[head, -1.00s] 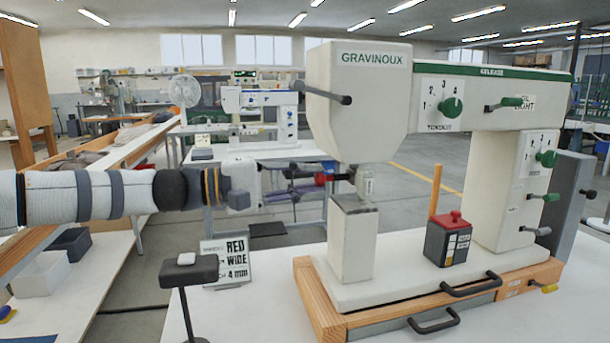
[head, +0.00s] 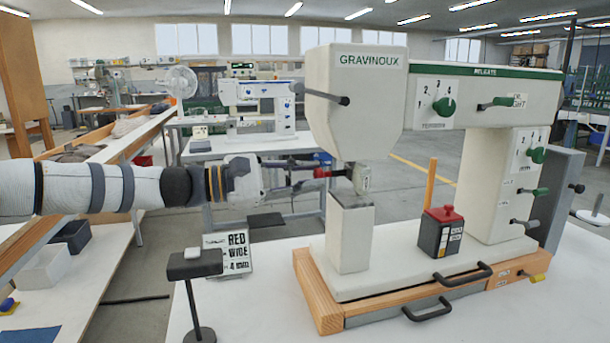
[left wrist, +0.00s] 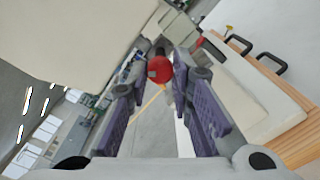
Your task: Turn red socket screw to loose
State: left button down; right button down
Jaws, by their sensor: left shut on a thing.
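The red socket screw (head: 322,172) sticks out to the left from the lower head of the white eyelet press (head: 356,95). My left gripper (head: 311,171) reaches it from the left, level with it. In the left wrist view the round red end of the screw (left wrist: 159,69) sits between the tips of the purple fingers, and the left gripper (left wrist: 157,82) is shut on it. The fingers hide part of the screw's sides. My right gripper is not in view.
The press stands on a wooden-edged base (head: 420,300) with black handles. A sign reading RED WIDE 4 (head: 229,254) and a small black stand (head: 195,266) are below my left arm. A black box with a red top (head: 442,232) stands on the base.

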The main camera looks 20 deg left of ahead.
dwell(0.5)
pick_arm(q)
jog(key=c, duration=1.4)
grip_release()
jog(key=v, duration=1.2)
